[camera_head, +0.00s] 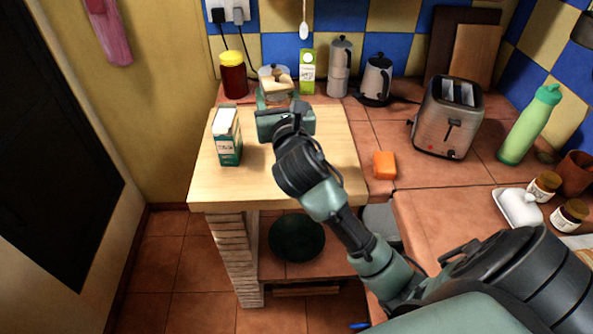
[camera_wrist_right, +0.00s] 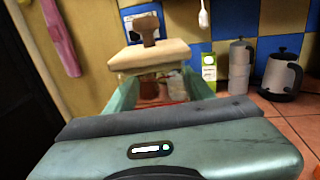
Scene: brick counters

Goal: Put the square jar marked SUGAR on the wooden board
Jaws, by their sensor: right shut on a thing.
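A jar with a pale wooden lid and knob (camera_head: 275,82) is between the fingers of my right gripper (camera_head: 276,97), at the back edge of a pale wooden slab (camera_head: 320,180). In the right wrist view its lid (camera_wrist_right: 150,55) stands above the fingers (camera_wrist_right: 158,90), which are shut on its see-through body. Its label is not visible, so I cannot read SUGAR on it. I cannot tell whether its base touches a surface. Two wooden boards (camera_head: 474,56) lean on the tiled wall at the back right. My left gripper is not in view.
A white and green carton (camera_head: 227,137) stands on the slab's left side. An orange block (camera_head: 384,165) lies right.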

